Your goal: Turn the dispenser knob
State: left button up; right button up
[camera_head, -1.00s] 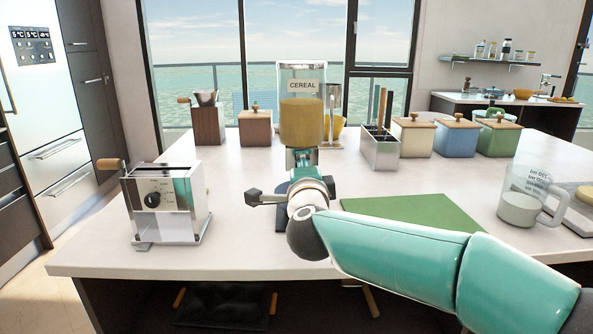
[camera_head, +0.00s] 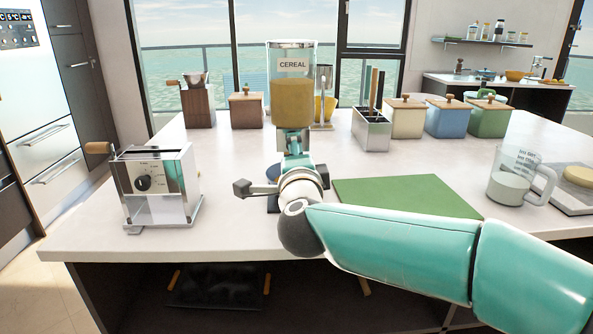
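The cereal dispenser (camera_head: 292,92) stands upright on the white counter, with a clear hopper, a CEREAL label and tan contents. Its lower front and its knob are hidden behind my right arm. My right arm comes in from the right, and its wrist (camera_head: 301,185) is in front of the dispenser's base. A dark grey part (camera_head: 243,188) on a short bar sticks out left of this wrist; it looks like part of my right gripper. Whether the fingers are open or touch the knob cannot be seen. My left gripper is out of view.
A green board (camera_head: 405,197) lies right of the wrist, with a measuring cup (camera_head: 512,180) farther right. A utensil holder (camera_head: 371,130) and lidded canisters (camera_head: 447,118) stand behind. Counter between toaster and dispenser is clear.

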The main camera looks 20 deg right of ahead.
jog(key=v, duration=0.8)
jog(key=shift+s, duration=0.25)
jog(key=shift+a, duration=0.1)
